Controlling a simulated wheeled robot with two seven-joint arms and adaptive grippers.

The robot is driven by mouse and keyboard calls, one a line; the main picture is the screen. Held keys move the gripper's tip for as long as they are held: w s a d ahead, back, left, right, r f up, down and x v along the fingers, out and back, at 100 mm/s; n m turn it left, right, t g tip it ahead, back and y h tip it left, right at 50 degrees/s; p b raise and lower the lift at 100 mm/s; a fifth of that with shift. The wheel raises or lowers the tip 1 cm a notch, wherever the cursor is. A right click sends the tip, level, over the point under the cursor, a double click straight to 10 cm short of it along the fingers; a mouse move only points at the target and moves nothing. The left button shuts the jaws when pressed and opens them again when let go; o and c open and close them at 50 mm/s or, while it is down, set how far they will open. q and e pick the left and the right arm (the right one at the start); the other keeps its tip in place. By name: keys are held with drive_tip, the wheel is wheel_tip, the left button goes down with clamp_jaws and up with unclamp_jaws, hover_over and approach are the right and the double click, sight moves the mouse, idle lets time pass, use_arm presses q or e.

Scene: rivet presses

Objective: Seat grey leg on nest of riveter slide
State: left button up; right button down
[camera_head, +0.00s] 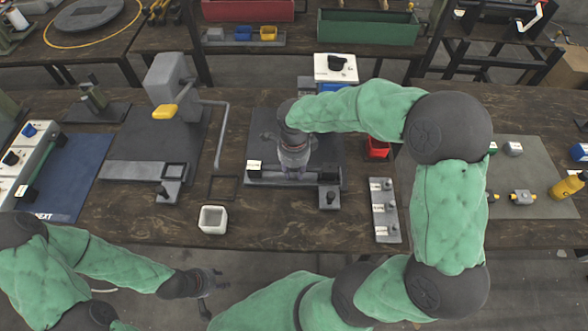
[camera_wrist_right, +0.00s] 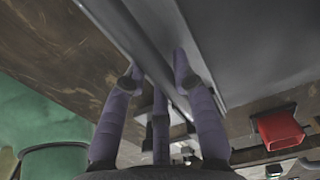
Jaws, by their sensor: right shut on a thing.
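The riveter slide (camera_head: 328,197) has a black knob and stands at the right end of a long grey rail (camera_head: 262,175) along the front of a dark mat. My right gripper (camera_head: 294,168) points down over this rail. Its fingers (camera_wrist_right: 158,85) straddle a grey bar-like shape in the right wrist view. It is shut on a grey part, apparently the grey leg, which I cannot clearly separate from the rail. The nest is hidden under the hand. My left gripper (camera_head: 208,283) hangs in front of the table, away from the objects; its fingers are too small to read.
A second press (camera_head: 170,78) with a bent handle stands left. A pale square cup (camera_head: 212,220) sits at the front edge. A red bin (camera_head: 377,149) and a switch panel (camera_head: 385,210) stand right of the mat. My right forearm arches over the back.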

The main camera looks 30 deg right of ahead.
sight(294, 170)
drive_tip(key=c, duration=0.9)
unclamp_jaws()
drive_tip(key=shift+r, duration=0.1)
wheel_tip(294, 170, up, 12)
drive_tip(key=shift+f, duration=0.1)
drive_tip(key=shift+s, duration=0.1)
